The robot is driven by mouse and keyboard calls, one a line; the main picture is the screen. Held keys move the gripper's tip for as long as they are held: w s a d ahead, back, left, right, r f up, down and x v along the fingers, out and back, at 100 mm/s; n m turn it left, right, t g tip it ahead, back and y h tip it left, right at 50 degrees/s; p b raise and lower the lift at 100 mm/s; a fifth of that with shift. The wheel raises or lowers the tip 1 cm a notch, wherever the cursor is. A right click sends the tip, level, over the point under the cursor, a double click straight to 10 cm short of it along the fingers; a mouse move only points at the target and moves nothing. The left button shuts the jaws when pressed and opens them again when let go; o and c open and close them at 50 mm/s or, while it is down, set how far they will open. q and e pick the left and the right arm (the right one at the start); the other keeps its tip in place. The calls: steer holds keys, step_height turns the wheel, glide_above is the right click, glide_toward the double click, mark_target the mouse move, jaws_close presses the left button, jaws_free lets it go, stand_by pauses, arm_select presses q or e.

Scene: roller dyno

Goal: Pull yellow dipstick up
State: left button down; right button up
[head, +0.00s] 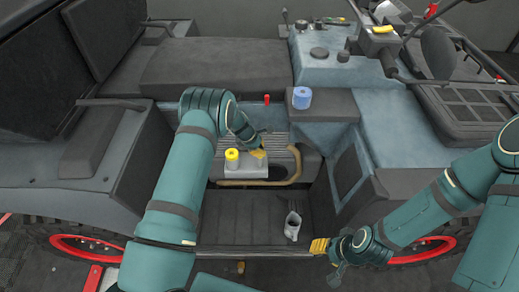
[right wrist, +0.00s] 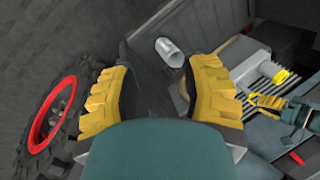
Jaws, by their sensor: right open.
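The yellow dipstick (head: 232,155) shows as a short round yellow top standing up from a grey block (head: 247,172) in the vehicle's open bay. It also shows in the right wrist view (right wrist: 281,76). My left gripper (head: 258,155), with yellow fingertips, is just right of the dipstick, apart from it in the head view. Whether its fingers are open or shut is too small to tell. My right gripper (head: 320,246) is low at the front edge of the footwell. In the right wrist view its two fingers (right wrist: 160,95) are wide apart with nothing between them.
A blue cylinder (head: 302,97) stands on a dark ledge. A small red handle (head: 267,100) is behind the block. A tan curved pipe (head: 290,172) borders the block's right side.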

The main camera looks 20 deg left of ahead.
arm_select(q)
step_height(320, 180, up, 8)
steer(key=p, duration=0.4)
steer(key=shift+r, duration=0.5)
steer(key=c, duration=1.1)
jaws_free()
steer(key=shift+f, duration=0.1)
steer(key=v, duration=1.2)
